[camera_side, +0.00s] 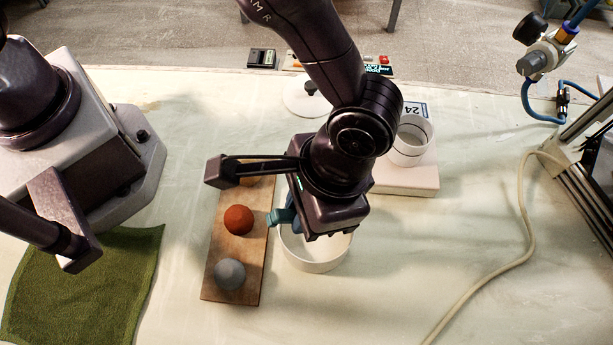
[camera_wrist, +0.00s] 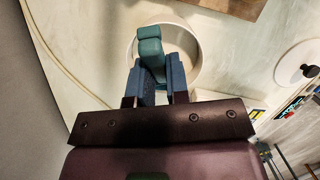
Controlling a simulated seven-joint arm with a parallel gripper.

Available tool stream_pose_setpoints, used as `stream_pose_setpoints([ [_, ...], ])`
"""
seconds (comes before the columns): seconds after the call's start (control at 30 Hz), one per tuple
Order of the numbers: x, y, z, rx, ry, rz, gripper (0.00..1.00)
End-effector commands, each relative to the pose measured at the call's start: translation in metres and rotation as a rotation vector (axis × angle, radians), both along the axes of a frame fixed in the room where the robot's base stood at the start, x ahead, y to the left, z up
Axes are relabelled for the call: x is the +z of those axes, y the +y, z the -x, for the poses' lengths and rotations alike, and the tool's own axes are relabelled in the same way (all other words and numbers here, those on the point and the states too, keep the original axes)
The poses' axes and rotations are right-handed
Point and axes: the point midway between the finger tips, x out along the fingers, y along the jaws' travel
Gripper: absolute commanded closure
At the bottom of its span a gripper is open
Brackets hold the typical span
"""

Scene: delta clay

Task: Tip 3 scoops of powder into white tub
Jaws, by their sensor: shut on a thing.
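My gripper (camera_wrist: 160,82) has its blue fingers shut on a teal scoop (camera_wrist: 150,42). In the side view the scoop (camera_side: 282,216) shows only in part, at the left edge of my wrist. A round white tub (camera_side: 314,265) stands below my gripper, and its far side is hidden by my arm. In the wrist view the scoop lies across the tub's opening (camera_wrist: 197,68), as seen from above. I cannot tell its height over the rim. The scoop's contents and any powder in the tub cannot be made out.
A wooden board (camera_side: 234,290) left of the tub carries a grey ball (camera_side: 230,273), a red-orange ball (camera_side: 238,220) and a partly hidden orange one. A white cylinder (camera_side: 410,145) stands on a pale block (camera_side: 410,182) behind. A green cloth (camera_side: 85,285) lies left. The right front is clear except a cable (camera_side: 527,215).

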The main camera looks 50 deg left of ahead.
Motion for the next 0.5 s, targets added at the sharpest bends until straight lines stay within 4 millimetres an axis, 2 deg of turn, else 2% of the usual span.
stream_pose_setpoints([
  [0.3,-0.032,0.0,0.0,-0.002,0.001,-0.001,1.0],
  [0.5,-0.047,0.0,0.0,-0.001,-0.001,0.0,1.0],
])
